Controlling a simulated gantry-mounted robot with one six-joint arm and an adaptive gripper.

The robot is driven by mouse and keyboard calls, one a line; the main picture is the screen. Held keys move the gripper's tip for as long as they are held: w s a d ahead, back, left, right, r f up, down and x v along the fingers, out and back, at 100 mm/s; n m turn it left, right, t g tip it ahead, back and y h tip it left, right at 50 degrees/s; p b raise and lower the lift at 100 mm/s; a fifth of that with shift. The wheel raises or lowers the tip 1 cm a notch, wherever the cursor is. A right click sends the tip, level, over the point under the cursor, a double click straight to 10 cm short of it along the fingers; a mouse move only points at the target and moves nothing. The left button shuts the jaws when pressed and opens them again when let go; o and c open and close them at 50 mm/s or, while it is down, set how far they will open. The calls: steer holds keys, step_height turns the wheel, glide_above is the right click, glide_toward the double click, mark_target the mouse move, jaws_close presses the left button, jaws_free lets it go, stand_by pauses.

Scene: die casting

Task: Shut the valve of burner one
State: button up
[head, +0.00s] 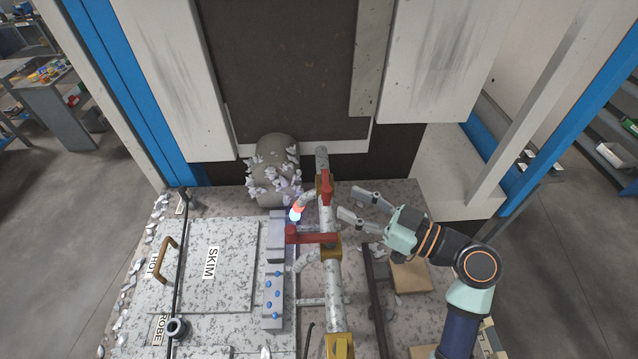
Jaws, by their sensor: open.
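A pale pipe (333,282) runs from the back to the front edge, with brass-yellow valve bodies on it. One red valve handle (326,188) near the back lies along the pipe. A second red handle (312,237) sits across the pipe and points left. I see no label showing which is burner one. Small blue flames (272,290) show on a grey burner block further forward. My gripper (348,202) is open and empty, right of the pipe, its fingers pointing left towards the back handle.
A SKIM lid (217,268) and a brown handle (165,258) lie left, beside a dark rod. A grey rounded vessel with pale chunks (273,172) stands at the back. A wooden block (411,275) and dark bar lie under my arm.

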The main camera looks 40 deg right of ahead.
mark_target(331, 194)
steer(key=p+x, duration=0.1)
steer(key=x, duration=0.5)
steer(key=shift+w, duration=0.35)
jaws_close()
